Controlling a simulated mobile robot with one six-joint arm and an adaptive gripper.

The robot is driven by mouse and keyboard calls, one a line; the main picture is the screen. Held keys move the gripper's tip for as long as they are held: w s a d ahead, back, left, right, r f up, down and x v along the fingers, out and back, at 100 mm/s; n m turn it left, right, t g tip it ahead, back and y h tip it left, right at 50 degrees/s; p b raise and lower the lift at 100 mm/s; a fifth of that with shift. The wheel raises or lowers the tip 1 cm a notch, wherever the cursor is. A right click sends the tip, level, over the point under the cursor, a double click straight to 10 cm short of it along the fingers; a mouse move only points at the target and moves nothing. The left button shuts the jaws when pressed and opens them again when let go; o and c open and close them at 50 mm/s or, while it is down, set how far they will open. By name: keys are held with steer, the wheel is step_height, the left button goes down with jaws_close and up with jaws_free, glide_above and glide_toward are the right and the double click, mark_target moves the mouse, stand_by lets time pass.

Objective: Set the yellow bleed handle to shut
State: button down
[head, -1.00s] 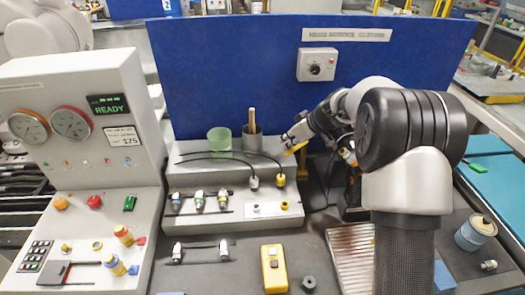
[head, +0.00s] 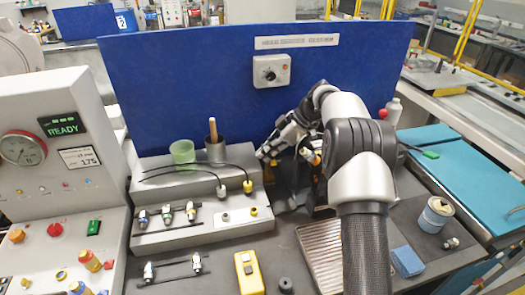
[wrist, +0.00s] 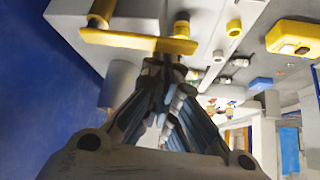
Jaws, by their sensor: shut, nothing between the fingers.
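The yellow bleed handle (wrist: 135,41) shows in the wrist view as a long flat bar, running nearly level across the top left from a yellow pivot knob (wrist: 101,12). My gripper (wrist: 168,66) is shut and empty, its fingertips close to the bar's right end. I cannot tell whether they touch it. In the head view my gripper (head: 264,156) is at the right end of the grey stepped block, in front of the blue panel. Only a bit of yellow shows beneath it there; the handle is mostly hidden by the fingers.
The grey stepped block (head: 160,240) carries black cables with a yellow plug (head: 247,187) close to my gripper. A green cup (head: 182,151) and a dark cup (head: 215,152) stand behind. The blue panel (head: 200,90) rises at the back. A yellow box (head: 248,275) lies in front.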

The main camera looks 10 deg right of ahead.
steer(key=shift+s+d, duration=0.1)
steer(key=shift+d, duration=0.25)
stand_by(0.5)
